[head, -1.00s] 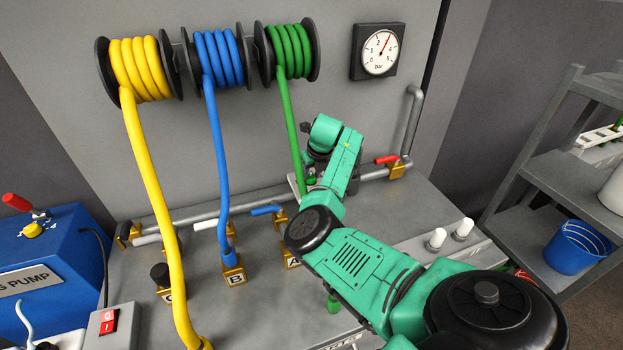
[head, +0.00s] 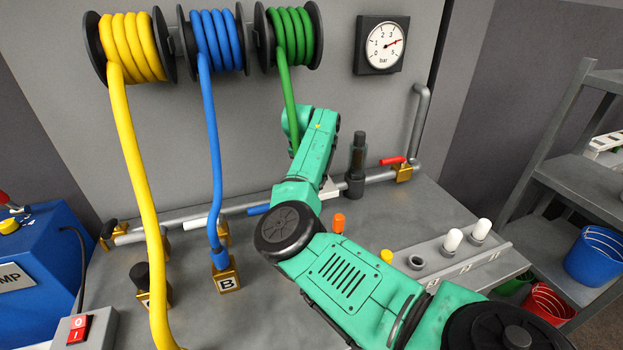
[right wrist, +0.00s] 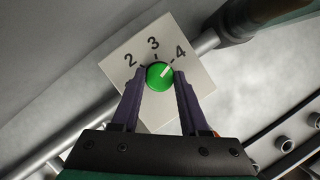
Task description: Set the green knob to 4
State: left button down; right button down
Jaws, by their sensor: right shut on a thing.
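The green knob (right wrist: 156,80) sits on a white square plate (right wrist: 197,88) marked 2, 3 and 4. Its white mark points up and right, in line with the tick at the 4. My right gripper (right wrist: 161,75) is shut on the knob, one finger on each side. In the head view my right arm hides the knob and the gripper; a bit of the white plate (head: 331,188) shows beside the arm. The round gauge (head: 384,45) on the wall has its red needle at about 4 bar. My left gripper is not in view.
A dark upright cylinder (head: 357,160) stands on the pipe right of my arm. A red-handled valve (head: 403,170) is farther right. Yellow (head: 137,190), blue (head: 214,160) and green (head: 286,95) hoses hang from reels at left. A grey rack (head: 440,262) lies at right.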

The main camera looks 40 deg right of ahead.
dwell(0.3)
jog(key=shift+c, duration=2.1)
grip_release()
jog(key=shift+r, duration=0.1)
jog(key=b+v, duration=0.2)
jog(key=v, duration=0.3)
jog(key=shift+a, duration=0.15)
jog(key=s+a+b, duration=0.5)
jog(key=a+b, duration=0.2)
jog(key=a, duration=0.3)
jog(key=shift+s+a, duration=0.25)
jog(key=shift+s, duration=0.15)
